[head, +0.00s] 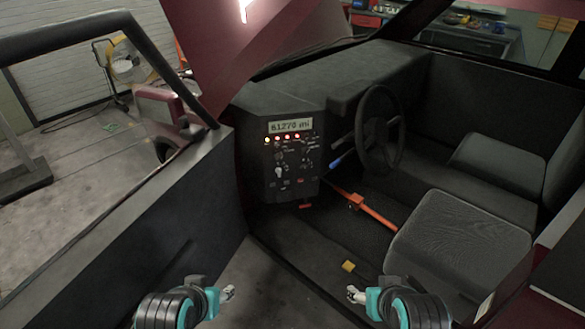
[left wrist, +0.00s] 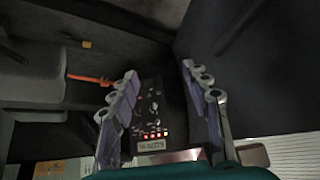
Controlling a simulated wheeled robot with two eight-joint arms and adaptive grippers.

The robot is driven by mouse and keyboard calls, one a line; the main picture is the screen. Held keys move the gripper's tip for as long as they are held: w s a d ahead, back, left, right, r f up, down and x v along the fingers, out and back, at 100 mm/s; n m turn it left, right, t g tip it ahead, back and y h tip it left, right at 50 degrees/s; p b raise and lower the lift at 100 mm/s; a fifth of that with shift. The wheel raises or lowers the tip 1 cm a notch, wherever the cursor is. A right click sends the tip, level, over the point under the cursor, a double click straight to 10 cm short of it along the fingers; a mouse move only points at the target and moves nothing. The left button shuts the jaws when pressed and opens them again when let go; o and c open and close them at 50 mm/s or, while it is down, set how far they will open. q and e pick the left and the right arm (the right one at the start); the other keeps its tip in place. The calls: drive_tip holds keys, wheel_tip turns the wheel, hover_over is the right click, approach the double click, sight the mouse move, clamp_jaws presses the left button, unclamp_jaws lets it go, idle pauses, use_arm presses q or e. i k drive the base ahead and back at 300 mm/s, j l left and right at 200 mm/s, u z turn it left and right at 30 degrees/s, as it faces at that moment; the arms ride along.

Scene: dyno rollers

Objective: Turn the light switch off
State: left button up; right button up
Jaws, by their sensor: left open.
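The dash control panel (head: 291,165) is on the left part of the car's dashboard, with a lit readout "61270 mi", a row of lit red indicators and several knobs and switches. Which of them is the light switch is too small to tell. The panel also shows upside down in the left wrist view (left wrist: 150,118), between the fingers. My left gripper (head: 229,292) is low in the head view, open and empty, well short of the panel. It also shows in the left wrist view (left wrist: 168,105). My right gripper (head: 353,294) is low and right of it; its jaw state is unclear.
The open car door (head: 190,215) stands at the left. The steering wheel (head: 380,135) and a blue-tipped lever (head: 338,161) are right of the panel. An orange bar (head: 365,208) lies below, and the seat (head: 460,240) is at the right.

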sight(305, 151)
drive_tip(key=i+l, duration=0.4)
drive_tip(key=i+l+z, duration=0.15)
drive_tip(key=i+l, duration=0.25)
drive_tip(key=l, duration=0.25)
